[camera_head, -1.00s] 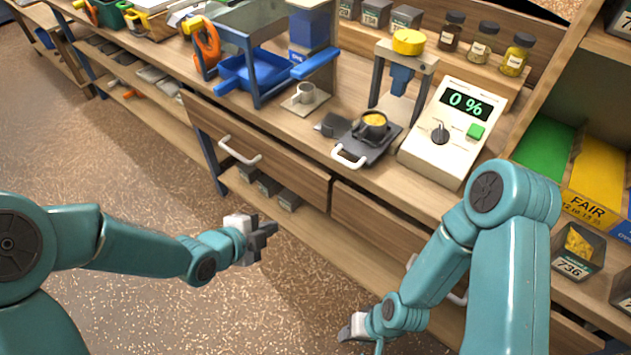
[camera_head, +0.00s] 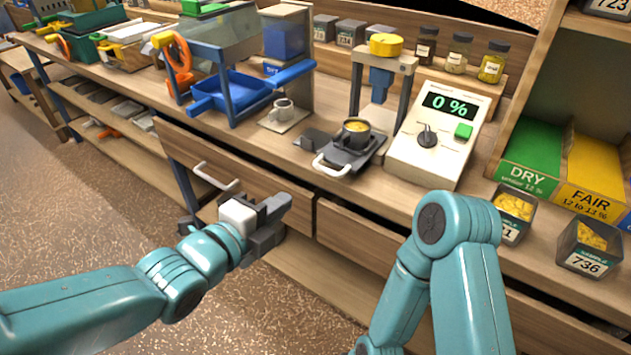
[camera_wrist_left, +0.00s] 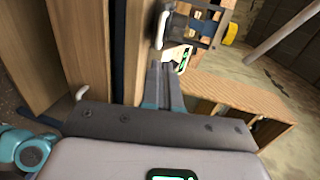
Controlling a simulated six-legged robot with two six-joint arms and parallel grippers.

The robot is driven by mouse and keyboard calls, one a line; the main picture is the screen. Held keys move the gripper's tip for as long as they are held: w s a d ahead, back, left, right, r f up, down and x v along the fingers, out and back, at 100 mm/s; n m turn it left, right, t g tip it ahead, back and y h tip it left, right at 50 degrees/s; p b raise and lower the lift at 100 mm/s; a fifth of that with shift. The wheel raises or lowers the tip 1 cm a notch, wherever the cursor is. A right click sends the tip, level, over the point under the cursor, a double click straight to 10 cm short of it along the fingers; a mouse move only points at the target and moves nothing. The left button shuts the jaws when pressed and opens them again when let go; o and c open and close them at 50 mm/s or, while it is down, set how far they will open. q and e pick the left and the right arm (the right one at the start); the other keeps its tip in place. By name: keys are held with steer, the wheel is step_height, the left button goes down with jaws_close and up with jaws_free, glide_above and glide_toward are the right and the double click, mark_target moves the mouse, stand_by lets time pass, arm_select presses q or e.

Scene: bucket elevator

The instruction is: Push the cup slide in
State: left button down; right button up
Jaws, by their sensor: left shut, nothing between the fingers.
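The cup slide (camera_head: 365,160) is a dark plate with a white handle (camera_head: 330,170) at its front. It sticks out in front of the press with the yellow knob (camera_head: 386,45). A dark cup (camera_head: 356,134) of yellow grain stands on it. In the left wrist view the white handle (camera_wrist_left: 162,30) shows beyond the fingertips. My left gripper (camera_head: 284,205) is shut and empty, in front of the drawer fronts, below and left of the handle and apart from it. It also shows in the left wrist view (camera_wrist_left: 165,70). My right gripper is out of the head view.
The meter (camera_head: 437,135) reading 0 % stands right of the slide. A drawer handle (camera_head: 215,177) juts out near my left arm. The bench edge lies between gripper and slide.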

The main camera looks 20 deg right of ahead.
mark_target(326, 172)
arm_select(q)
steer(key=x, duration=1.2)
steer(key=shift+w+f, duration=0.15)
steer(key=shift+f, duration=0.05)
steer(key=shift+d, duration=0.1)
